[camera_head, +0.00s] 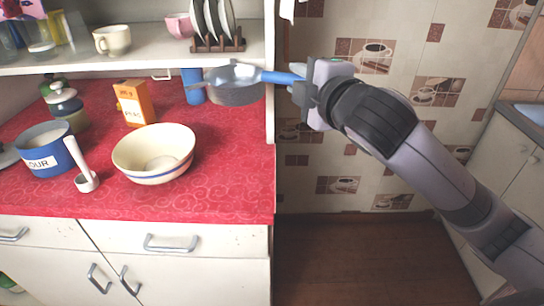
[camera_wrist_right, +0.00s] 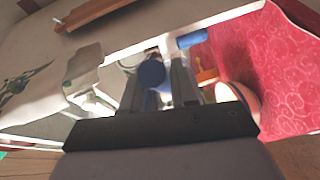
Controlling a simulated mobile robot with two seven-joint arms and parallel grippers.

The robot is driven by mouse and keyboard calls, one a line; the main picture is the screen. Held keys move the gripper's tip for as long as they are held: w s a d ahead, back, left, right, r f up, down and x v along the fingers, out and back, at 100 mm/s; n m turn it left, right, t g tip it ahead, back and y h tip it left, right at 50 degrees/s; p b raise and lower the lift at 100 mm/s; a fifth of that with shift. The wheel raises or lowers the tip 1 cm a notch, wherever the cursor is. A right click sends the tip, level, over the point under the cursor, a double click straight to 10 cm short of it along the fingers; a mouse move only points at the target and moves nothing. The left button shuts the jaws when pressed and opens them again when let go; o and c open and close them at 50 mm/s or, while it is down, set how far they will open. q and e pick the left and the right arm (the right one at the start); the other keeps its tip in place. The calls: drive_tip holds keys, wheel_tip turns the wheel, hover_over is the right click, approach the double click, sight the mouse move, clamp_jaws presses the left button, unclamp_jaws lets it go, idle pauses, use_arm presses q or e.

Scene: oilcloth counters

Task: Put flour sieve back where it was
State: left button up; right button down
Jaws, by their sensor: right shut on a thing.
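The flour sieve (camera_head: 234,86) has a grey mesh bowl and a blue handle. In the head view it is held out to the left, roughly level, in front of the shelf edge and above the right end of the red counter. My right gripper (camera_head: 300,88) is shut on its blue handle. In the right wrist view the round blue handle end (camera_wrist_right: 151,73) shows between the fingers of my right gripper (camera_wrist_right: 160,75), and the mesh bowl is mostly hidden. My left gripper is not in view.
A cream bowl (camera_head: 154,154), a blue flour tin (camera_head: 43,150), a white scoop (camera_head: 87,180), an orange box (camera_head: 134,103) and a blue cylinder (camera_head: 193,86) stand on the red counter (camera_head: 225,185). The shelf (camera_head: 150,55) above holds a plate rack (camera_head: 218,44) and cups.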

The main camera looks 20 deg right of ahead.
wheel_tip(320, 180, down, 17)
drive_tip(key=b, duration=0.2)
drive_tip(key=shift+f, duration=0.1)
drive_tip(key=shift+f+b, duration=0.15)
drive_tip(key=shift+b, duration=0.15)
drive_tip(key=c, duration=0.9)
unclamp_jaws()
drive_tip(key=shift+o, duration=0.2)
